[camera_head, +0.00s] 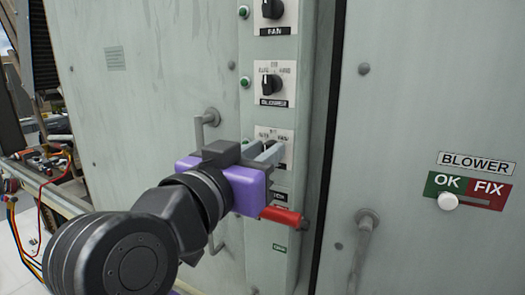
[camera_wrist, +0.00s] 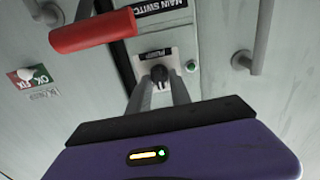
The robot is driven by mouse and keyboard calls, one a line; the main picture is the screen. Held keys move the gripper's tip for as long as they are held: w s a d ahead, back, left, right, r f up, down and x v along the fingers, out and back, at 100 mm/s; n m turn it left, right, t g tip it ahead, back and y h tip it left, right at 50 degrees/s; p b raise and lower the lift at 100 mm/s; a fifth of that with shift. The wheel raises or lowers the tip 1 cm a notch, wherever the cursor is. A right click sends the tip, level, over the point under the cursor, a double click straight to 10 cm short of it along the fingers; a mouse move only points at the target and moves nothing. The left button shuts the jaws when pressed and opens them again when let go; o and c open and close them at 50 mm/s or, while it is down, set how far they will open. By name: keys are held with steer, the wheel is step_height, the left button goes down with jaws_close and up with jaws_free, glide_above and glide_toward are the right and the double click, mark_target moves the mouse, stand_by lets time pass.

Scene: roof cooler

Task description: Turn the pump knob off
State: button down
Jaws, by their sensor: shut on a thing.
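The pump knob (camera_wrist: 159,75) is a black rotary knob on a white plate with a black label (camera_wrist: 155,54), seen in the wrist view. My gripper (camera_wrist: 160,88) has both fingertips at the knob's sides and is shut on it. In the head view my purple gripper (camera_head: 270,155) reaches the lowest white switch plate (camera_head: 272,132) on the column. There the fingers and gripper body hide the knob, so its pointer direction cannot be read.
Above are the blower knob (camera_head: 271,85) and fan knob (camera_head: 272,9). A red main switch handle (camera_head: 281,217) sticks out just below my gripper; it also shows in the wrist view (camera_wrist: 92,31). Door handles (camera_head: 207,125) (camera_head: 362,245) flank the column. A BLOWER OK/FIX slider (camera_head: 448,201) is at right.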

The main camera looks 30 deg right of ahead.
steer(key=c, duration=1.2)
jaws_free()
steer(key=b+v, duration=0.2)
steer(key=v, duration=0.5)
steer(key=shift+s+a, duration=0.25)
steer(key=shift+a, duration=0.05)
